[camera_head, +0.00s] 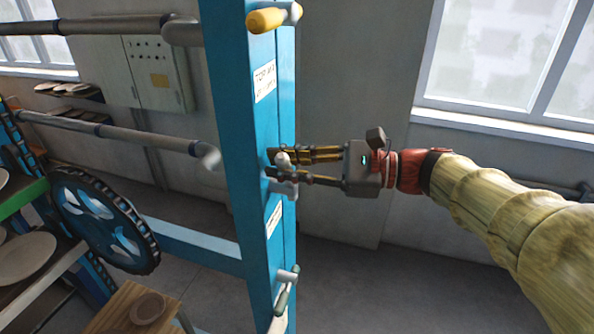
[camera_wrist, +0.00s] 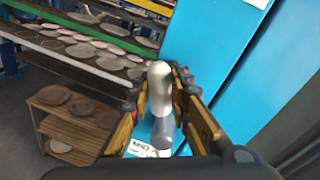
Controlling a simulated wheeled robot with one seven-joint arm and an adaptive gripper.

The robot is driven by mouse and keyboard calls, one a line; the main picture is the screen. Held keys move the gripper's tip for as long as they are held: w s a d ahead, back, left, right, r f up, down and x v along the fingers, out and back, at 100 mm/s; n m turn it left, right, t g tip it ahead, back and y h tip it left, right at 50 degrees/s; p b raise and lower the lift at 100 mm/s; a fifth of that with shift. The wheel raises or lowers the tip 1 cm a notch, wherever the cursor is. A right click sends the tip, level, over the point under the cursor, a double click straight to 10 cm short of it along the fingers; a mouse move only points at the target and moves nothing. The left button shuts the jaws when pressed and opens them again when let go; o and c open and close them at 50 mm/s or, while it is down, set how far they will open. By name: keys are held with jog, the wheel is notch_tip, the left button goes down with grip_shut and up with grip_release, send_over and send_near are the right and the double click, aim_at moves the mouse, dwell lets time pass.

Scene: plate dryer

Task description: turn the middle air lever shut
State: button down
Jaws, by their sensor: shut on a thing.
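The middle air lever (camera_head: 283,160) is on the blue post, between an upper and a lower lever. Its pale grey handle (camera_wrist: 159,88) stands in the middle of the wrist view, between the yellow finger pads. My gripper (camera_head: 277,164) reaches in from the right and is shut on this lever. The fingers hide part of the lever and its pivot in the head view.
A yellow-handled lever (camera_head: 268,19) is above and a green-handled lever (camera_head: 284,295) below on the blue post (camera_head: 240,120). A wooden stand (camera_wrist: 75,125) holds plates. Floor right of the post is clear.

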jog(key=s+a+f+n+t+h+b, duration=0.1)
jog(key=s+f+n+b, duration=0.4)
jog(key=b, duration=1.7)
notch_tip(320, 180, down, 3)
jog(key=n+t, duration=0.1)
jog(key=n, duration=0.6)
jog(key=shift+a+h, duration=0.4)
jog(key=shift+b, duration=0.3)
jog(key=c, duration=1.6)
grip_release()
jog(key=shift+c, duration=0.2)
jog(key=shift+d, duration=0.15)
jog(key=v, duration=1.1)
jog(key=shift+d, duration=0.35)
